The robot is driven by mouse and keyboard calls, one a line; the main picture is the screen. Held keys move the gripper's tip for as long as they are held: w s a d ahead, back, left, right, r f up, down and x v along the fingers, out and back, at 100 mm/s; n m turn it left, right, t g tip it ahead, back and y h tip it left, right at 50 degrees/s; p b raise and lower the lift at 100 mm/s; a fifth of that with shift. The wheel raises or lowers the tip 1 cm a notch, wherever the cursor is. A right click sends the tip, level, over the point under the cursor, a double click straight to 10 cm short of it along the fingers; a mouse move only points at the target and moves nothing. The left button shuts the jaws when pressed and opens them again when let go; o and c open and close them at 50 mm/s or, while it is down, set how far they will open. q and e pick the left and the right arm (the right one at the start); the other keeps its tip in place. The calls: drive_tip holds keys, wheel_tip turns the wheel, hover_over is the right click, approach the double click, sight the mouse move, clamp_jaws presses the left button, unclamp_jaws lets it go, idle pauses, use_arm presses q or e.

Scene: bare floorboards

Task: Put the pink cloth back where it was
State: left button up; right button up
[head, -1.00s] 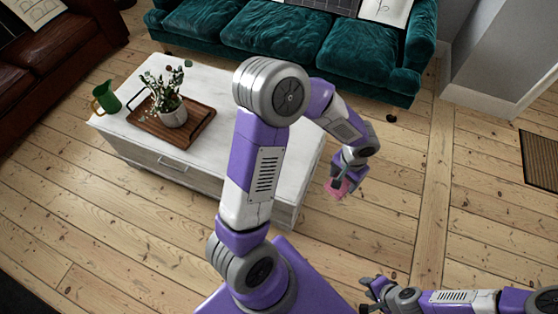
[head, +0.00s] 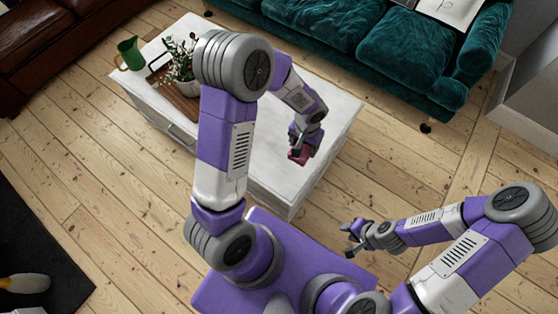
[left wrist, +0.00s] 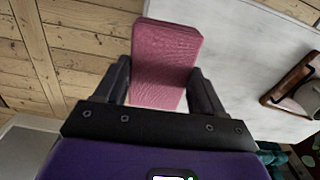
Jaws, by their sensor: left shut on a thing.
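The pink cloth (left wrist: 166,60) is a folded block between the two fingers of my left gripper (left wrist: 165,85) in the left wrist view. My left gripper is shut on it. In the head view my left gripper (head: 300,149) holds the cloth (head: 298,157) over the right part of the white-topped coffee table (head: 335,105). I cannot tell how high above the table top it is. My right gripper (head: 352,238) is low at the right, beyond the table's near corner and over the floor. It looks empty, with its fingers apart.
A brown wooden tray (head: 198,108) with a potted plant (head: 180,65) and a green jug (head: 130,52) are on the left part of the table. The table's right part is clear. A teal sofa (head: 400,50) stands behind. Bare floorboards lie to the right.

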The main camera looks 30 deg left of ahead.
use_arm(q)
drive_tip(key=shift+m, duration=0.3)
drive_tip(key=a+f+b, duration=0.1)
drive_tip(key=a+f, duration=0.2)
drive_tip(key=f, duration=0.3)
drive_tip(key=w+a+f+b, duration=0.1)
drive_tip(key=a+f, duration=0.2)
drive_tip(key=f, duration=0.4)
drive_tip(key=w+a+f+b, duration=0.1)
drive_tip(key=a+f+b, duration=0.1)
drive_tip(key=f, duration=0.5)
drive_tip(key=shift+a+f, duration=0.15)
drive_tip(key=shift+a, duration=0.4)
drive_tip(key=shift+w+f+b, duration=0.1)
drive_tip(key=shift+f+b, duration=0.55)
drive_tip(key=shift+f, duration=1.4)
drive_tip(key=shift+f, duration=0.15)
drive_tip(key=o, duration=1.1)
